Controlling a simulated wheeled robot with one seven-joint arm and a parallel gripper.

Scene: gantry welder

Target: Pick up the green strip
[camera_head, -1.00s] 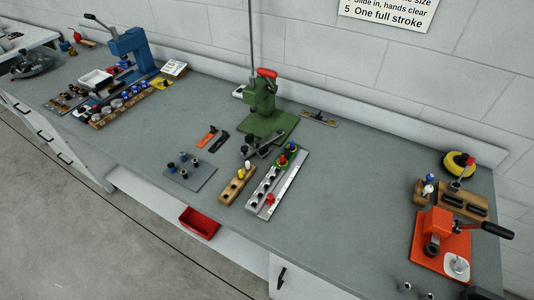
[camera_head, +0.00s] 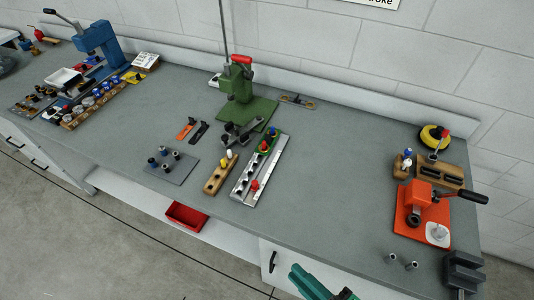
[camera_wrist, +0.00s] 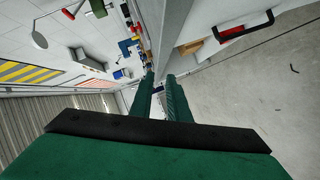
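My gripper (camera_head: 345,293) enters at the bottom edge of the head view, in front of the bench and well short of the strip. In the wrist view two long green fingers (camera_wrist: 160,78) reach away with a gap between them. They look open, and nothing is seen held. I cannot make out the strip in the wrist view.
A green press (camera_head: 236,82) stands behind the rail. A wooden block (camera_head: 214,181) with pegs and a grey plate (camera_head: 171,170) lie to the left. An orange press (camera_head: 410,203) stands at right. A red bin (camera_head: 187,216) sits below the bench top. Bench between rail and orange press is clear.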

